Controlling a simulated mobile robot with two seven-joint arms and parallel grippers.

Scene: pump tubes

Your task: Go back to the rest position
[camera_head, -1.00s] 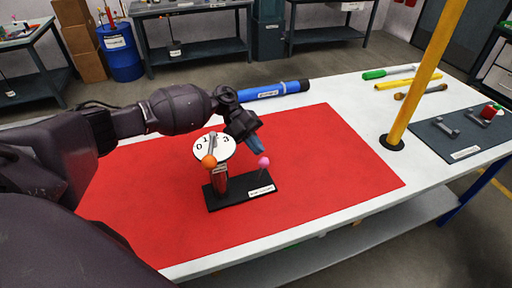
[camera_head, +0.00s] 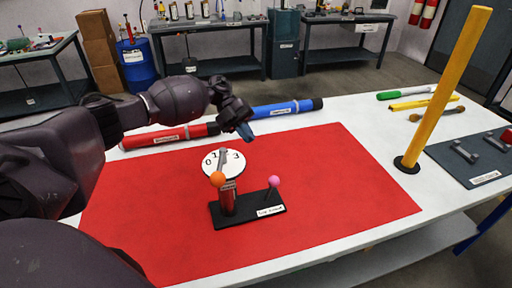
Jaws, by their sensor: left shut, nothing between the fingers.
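My left gripper (camera_head: 246,133) is shut and empty. It hangs above the back part of the red mat (camera_head: 330,190), behind the dial device and apart from it. The dial device has a black base (camera_head: 247,211), a white numbered dial (camera_head: 224,166), an orange ball (camera_head: 217,179) and a pink ball (camera_head: 273,181) on a thin stem. It stands upright on the mat. My left arm comes in from the left and covers part of the table's left side. My right gripper is not in view.
A red tube (camera_head: 170,137) and a blue tube (camera_head: 285,108) lie behind the mat. A yellow pole (camera_head: 446,90) rises from the table at the right. Tools, including a green-handled one (camera_head: 393,95), lie behind it, near a grey mat (camera_head: 440,150). The red mat's right part is clear.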

